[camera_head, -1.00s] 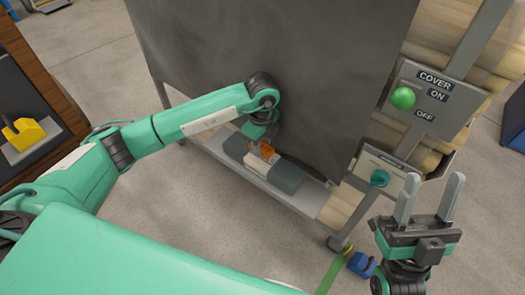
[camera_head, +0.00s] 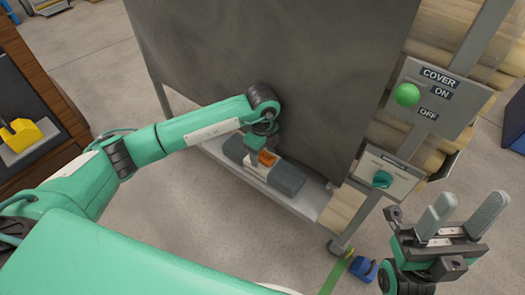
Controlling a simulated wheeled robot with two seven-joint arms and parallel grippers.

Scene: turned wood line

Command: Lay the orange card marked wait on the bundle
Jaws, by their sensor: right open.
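The orange card (camera_head: 267,158) shows low under the dark cover panel, at the white band of the grey bundle (camera_head: 287,180). It looks to be against the band; any small gap is too fine to tell. Its marking is too small to read. My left gripper (camera_head: 254,156) points down just left of the card, close over the bundle. Its fingertips are mostly hidden by my own wrist, so I cannot see whether they touch the card. My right gripper (camera_head: 467,206) is open and empty at the lower right, its fingers apart and pointing up.
The bundle lies on a grey shelf (camera_head: 305,208) beneath a large dark panel (camera_head: 300,80). To the right are a cover switch box (camera_head: 437,97) with a green knob (camera_head: 407,94) and a teal knob (camera_head: 381,179). A blue object (camera_head: 364,269) lies on the floor.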

